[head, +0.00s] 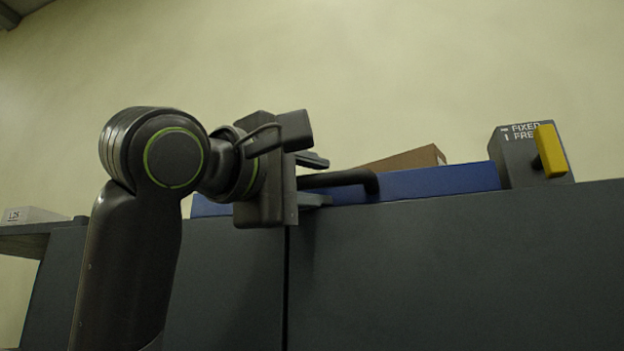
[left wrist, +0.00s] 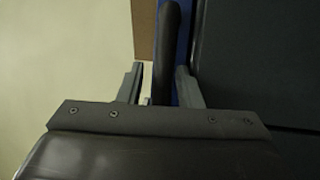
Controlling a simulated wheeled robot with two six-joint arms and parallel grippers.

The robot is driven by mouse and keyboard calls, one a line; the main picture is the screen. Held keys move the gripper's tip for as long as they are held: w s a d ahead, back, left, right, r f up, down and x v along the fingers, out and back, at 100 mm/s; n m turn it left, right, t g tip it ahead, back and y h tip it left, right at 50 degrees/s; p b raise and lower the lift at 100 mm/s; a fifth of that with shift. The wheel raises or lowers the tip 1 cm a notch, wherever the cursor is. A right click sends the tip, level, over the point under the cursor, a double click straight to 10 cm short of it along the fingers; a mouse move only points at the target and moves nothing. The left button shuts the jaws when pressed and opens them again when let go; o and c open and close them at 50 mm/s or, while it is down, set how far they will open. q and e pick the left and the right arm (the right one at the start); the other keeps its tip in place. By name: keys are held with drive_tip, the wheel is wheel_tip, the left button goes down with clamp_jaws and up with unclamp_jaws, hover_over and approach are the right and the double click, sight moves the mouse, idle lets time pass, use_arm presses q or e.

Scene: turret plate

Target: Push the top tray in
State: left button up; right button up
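The blue top tray (head: 440,182) shows as a long band above the dark grey cabinet front, with a black bar handle (head: 350,179) on it. The tray also shows in the left wrist view as a narrow blue strip (left wrist: 184,45) beside the handle (left wrist: 167,50). My left gripper (head: 316,180) is at the handle's left part. Its two fingers stand apart on either side of the bar, and in the left wrist view (left wrist: 160,82) a gap shows on the left side of it. Contact on the other side cannot be told. My right gripper is not in view.
A brown box (head: 408,159) rests on or behind the blue tray. A grey block (head: 514,165) marked FIXED and FREE, with an upright yellow lever (head: 552,151), stands to the right. A small white box (head: 30,214) sits on a shelf (head: 40,236) at far left.

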use_arm(q)
drive_tip(key=shift+f, duration=0.25)
